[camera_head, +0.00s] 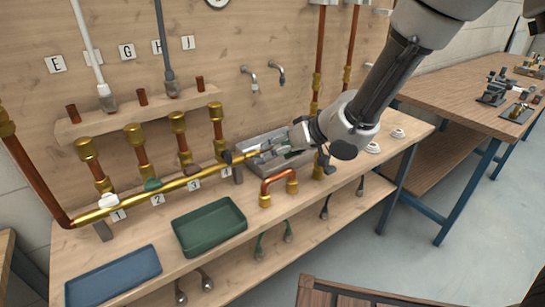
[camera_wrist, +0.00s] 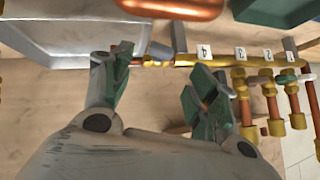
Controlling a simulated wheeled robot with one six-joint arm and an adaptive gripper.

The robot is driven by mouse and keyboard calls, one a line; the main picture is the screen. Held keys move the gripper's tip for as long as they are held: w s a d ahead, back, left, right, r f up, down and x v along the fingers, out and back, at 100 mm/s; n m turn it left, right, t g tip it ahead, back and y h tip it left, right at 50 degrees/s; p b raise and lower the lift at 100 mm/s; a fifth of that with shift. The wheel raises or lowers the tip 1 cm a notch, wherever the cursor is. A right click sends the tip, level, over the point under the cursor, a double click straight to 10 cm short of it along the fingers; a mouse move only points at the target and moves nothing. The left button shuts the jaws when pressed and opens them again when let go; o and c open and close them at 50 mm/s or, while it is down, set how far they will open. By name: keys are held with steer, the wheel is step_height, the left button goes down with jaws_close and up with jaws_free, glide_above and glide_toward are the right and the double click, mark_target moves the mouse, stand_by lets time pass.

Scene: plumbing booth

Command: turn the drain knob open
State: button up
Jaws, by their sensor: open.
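The brass drain pipe (camera_head: 170,187) runs along the bench above number tags and ends near my gripper (camera_head: 262,152). In the wrist view, a small grey piece (camera_wrist: 160,51) sits at the pipe's near end; it may be the drain knob, but I cannot tell for sure. My gripper in the wrist view (camera_wrist: 158,75) has its green-padded fingers spread apart, with bare bench showing between them. The grey piece and pipe end lie just beyond the fingertips. No contact is clear.
A grey metal tray (camera_head: 285,160) lies beside and beneath my gripper. A copper U-pipe (camera_head: 278,184) stands in front of it. Green (camera_head: 208,227) and blue (camera_head: 112,277) trays are at the front. Upright valve pipes (camera_head: 136,145) rise behind the brass pipe.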

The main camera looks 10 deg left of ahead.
mark_target(260, 159)
steer(key=shift+m, duration=0.4)
steer(key=x, duration=0.8)
steer(key=shift+d, duration=0.1)
